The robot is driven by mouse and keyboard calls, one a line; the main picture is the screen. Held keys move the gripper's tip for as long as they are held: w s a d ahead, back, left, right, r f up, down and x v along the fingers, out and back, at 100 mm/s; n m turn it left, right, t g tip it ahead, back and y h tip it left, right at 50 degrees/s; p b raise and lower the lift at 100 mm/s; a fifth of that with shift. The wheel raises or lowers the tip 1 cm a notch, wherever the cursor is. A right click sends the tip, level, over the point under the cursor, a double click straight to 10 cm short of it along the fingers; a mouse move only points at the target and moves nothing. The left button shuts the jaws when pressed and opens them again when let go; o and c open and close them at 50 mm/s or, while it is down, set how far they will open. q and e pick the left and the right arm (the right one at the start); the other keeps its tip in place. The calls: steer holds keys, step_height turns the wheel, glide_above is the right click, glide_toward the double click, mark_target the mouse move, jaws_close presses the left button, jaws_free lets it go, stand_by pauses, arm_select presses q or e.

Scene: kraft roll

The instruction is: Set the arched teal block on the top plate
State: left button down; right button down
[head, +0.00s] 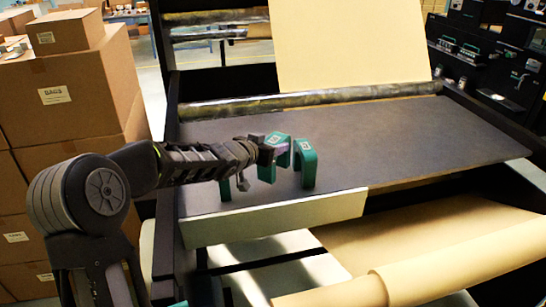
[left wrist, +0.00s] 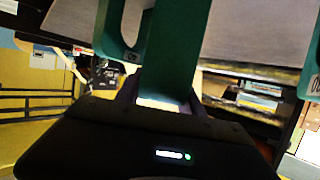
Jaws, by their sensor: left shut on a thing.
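The arched teal block (head: 308,170) has pale labels on its upper part and legs pointing down. It appears over the near left part of the dark top plate (head: 420,130). My left gripper (head: 272,150) reaches in from the left and is shut on the teal block. In the left wrist view, a teal bar (left wrist: 172,55) stands between the fingers, with a rounded teal opening beside it. The gripper hides part of the block in the head view. I cannot tell whether its legs touch the plate. My right gripper is not in view.
A metal bar (head: 310,99) runs along the plate's back edge, with a kraft sheet (head: 345,45) rising behind it. A pale strip (head: 275,219) lines the front edge. A kraft roll (head: 420,280) lies below. Cardboard boxes (head: 70,90) stack at the left. The plate's right side is clear.

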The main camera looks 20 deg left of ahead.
arm_select(q)
steer(key=shift+f, duration=1.65)
steer(key=shift+b, duration=0.3)
steer(key=shift+f, duration=0.15)
steer(key=c, duration=0.7)
jaws_free()
steer(key=p+v, duration=0.1)
steer(key=v, duration=1.1)
